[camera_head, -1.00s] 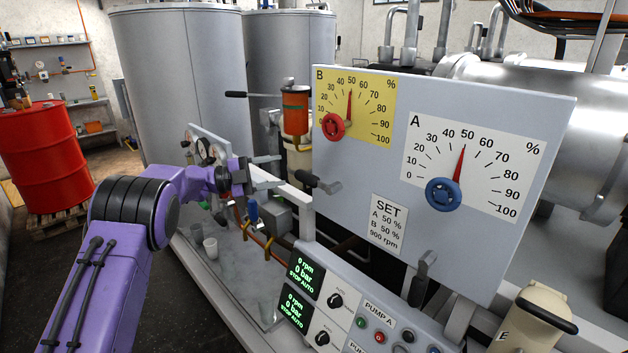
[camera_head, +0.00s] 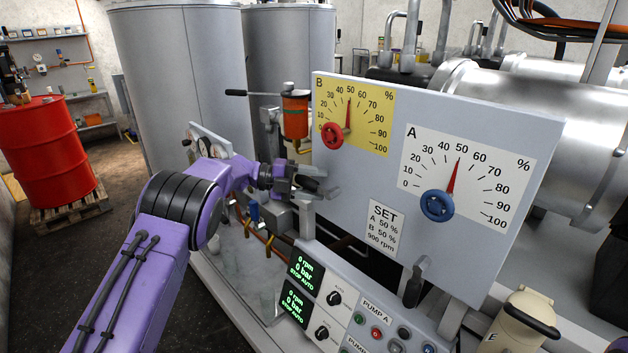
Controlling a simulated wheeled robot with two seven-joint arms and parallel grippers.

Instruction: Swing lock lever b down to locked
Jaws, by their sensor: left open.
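Lock lever b (camera_head: 331,193) is on the front of the grey dial panel, below the yellow B dial. Its black handle points left, roughly level, and is largely hidden by my left gripper. My left gripper (camera_head: 312,182) is open, with its fingers at the handle, one above and one below as far as I can see. I cannot tell whether they touch it. A second lever (camera_head: 415,282), below the A dial, hangs down.
The dial panel (camera_head: 375,180) carries a red B knob (camera_head: 332,135) and a blue A knob (camera_head: 437,206). A pump control box (camera_head: 345,300) lies below. An orange cylinder (camera_head: 295,117) stands behind the gripper. A red drum (camera_head: 45,150) stands on a pallet at left.

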